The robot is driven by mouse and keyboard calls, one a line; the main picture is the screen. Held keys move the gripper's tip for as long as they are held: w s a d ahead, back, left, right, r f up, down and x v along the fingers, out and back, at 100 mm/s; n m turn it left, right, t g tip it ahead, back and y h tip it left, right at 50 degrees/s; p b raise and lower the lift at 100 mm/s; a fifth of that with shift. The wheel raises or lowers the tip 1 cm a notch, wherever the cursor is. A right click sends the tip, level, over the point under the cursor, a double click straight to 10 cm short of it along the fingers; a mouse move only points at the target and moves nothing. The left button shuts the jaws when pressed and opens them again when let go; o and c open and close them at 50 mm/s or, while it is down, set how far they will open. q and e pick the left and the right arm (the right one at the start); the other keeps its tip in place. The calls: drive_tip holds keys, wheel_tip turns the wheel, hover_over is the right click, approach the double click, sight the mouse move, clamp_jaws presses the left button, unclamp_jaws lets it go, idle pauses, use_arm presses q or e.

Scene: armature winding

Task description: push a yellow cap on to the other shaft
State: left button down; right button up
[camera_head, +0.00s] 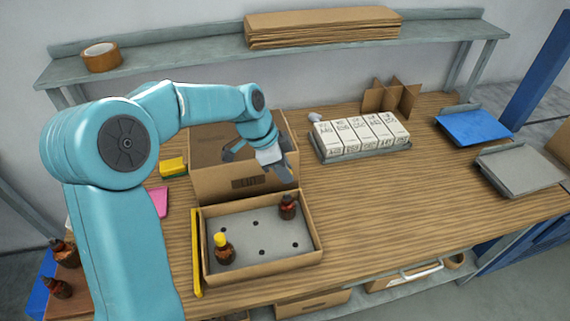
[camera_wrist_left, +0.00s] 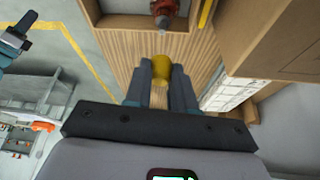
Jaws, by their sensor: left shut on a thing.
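My left gripper (camera_head: 285,175) is above the table, in front of the cardboard box and behind the tray. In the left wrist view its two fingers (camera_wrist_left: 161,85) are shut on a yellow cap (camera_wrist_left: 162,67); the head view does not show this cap. The cardboard tray (camera_head: 312,231) holds two armatures upright. The front-left armature (camera_head: 224,256) wears a yellow cap (camera_head: 220,239). The back-right armature (camera_head: 287,207) shows no cap; an armature (camera_wrist_left: 163,10) also shows beyond the held cap. My right gripper (camera_wrist_left: 20,32) shows small at the left wrist view's edge.
An open cardboard box (camera_head: 235,180) stands directly behind the tray. A yellow bar (camera_head: 196,252) lies along the tray's left side. White boxes (camera_head: 360,133) stand at the back. More armatures (camera_head: 60,288) are at the far left. The table right of the tray is clear.

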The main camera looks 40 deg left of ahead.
use_arm(q)
drive_tip(key=shift+s+d, duration=0.15)
drive_tip(key=shift+d, duration=0.1)
drive_tip(key=shift+a+f+b, duration=0.25)
drive_tip(key=shift+f+b, duration=0.55)
drive_tip(key=shift+f, duration=0.3)
drive_tip(key=shift+d+f+b, duration=0.2)
drive_tip(key=shift+f+b, duration=0.25)
drive_tip(key=shift+f, duration=0.55)
drive_tip(key=shift+a, duration=0.1)
drive_tip(key=shift+f, duration=0.1)
drive_tip(key=shift+b, duration=0.3)
drive_tip(key=shift+w, duration=0.2)
